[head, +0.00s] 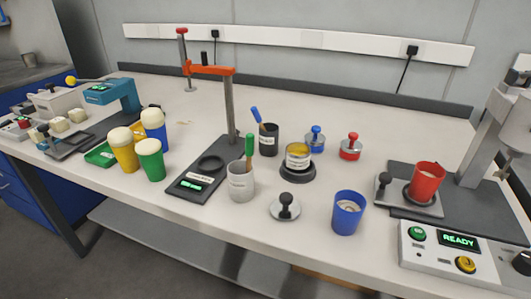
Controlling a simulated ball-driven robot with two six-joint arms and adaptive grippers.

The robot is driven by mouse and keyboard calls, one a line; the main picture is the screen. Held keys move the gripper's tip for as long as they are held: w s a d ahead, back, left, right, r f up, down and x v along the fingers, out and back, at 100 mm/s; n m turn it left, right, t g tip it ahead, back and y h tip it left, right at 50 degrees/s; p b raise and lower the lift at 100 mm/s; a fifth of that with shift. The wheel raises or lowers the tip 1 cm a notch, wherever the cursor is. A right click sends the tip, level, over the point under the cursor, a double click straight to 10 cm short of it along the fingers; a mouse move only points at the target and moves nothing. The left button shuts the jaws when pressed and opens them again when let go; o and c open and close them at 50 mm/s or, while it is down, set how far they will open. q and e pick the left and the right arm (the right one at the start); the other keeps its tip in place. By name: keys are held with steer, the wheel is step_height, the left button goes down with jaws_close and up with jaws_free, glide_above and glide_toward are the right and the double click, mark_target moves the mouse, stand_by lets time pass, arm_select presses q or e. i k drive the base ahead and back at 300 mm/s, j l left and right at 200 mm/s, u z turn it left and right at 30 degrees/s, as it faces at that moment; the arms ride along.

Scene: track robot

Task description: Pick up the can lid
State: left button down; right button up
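A round, flat, light grey lid with a black knob (285,206) lies on the table near the front edge, knob upward. I take it to be the can lid. An open can with yellow contents and a white label (297,158) stands behind it on a round dark base (297,174). Neither of my grippers shows in the head view.
A grey cup with a green-handled tool (241,184) stands left of the lid, and a blue cup (347,212) stands right. Blue-knobbed (315,139) and red-knobbed (350,148) pieces stand behind. A red cup (426,182) and a READY panel (459,241) are at the right.

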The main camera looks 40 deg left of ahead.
mark_target(284, 208)
steer(key=u, duration=0.95)
